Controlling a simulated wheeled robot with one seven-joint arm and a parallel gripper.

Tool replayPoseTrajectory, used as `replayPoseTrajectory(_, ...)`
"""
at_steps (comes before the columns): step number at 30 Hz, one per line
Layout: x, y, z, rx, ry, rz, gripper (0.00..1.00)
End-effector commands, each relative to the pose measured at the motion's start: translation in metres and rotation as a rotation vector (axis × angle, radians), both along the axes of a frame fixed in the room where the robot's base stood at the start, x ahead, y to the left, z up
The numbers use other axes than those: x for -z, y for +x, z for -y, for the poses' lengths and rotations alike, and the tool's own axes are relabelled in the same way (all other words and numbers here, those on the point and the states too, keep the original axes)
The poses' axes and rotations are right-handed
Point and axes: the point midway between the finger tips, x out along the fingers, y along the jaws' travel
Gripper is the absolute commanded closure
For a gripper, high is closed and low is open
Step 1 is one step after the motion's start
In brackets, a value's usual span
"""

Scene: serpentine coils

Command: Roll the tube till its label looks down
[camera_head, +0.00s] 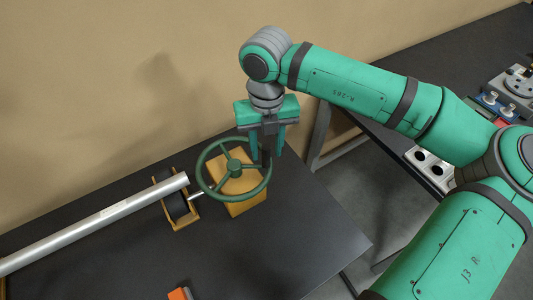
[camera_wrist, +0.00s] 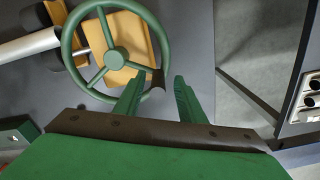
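The tube (camera_head: 95,224) is long and silver-grey. It slants across the left of the head view, its right end over a roller stand (camera_head: 181,211). In the wrist view its end (camera_wrist: 28,45) shows at upper left. No label shows on the visible side. A green handwheel (camera_head: 235,167) stands at the tube's right end, before a wooden block (camera_head: 241,185). My gripper (camera_head: 266,158) points down at the wheel's right rim. In the wrist view the fingers (camera_wrist: 163,84) are apart, with a dark part of the rim between their tips. I cannot tell whether they touch it.
The dark table (camera_head: 290,238) has free room in front of the wheel. An orange object (camera_head: 180,293) is cut off at the bottom edge. Another bench (camera_head: 460,60) at right carries several devices, with a gap of floor between. A tan wall (camera_head: 100,90) stands behind.

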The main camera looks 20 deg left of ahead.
Motion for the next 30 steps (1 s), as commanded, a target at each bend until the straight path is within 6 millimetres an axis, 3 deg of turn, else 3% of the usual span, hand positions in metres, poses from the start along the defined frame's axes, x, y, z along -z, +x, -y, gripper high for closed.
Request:
replayPoseTrajectory(7,0.027,-0.002,-0.005,-0.009,0.0,-0.001,0.64)
replayPoseTrajectory(18,0.032,-0.001,-0.002,-0.005,0.0,0.001,0.64)
replayPoseTrajectory(23,0.032,-0.001,-0.002,-0.003,0.001,0.001,1.0)
replayPoseTrajectory(30,0.033,-0.002,-0.001,-0.004,0.003,-0.002,1.0)
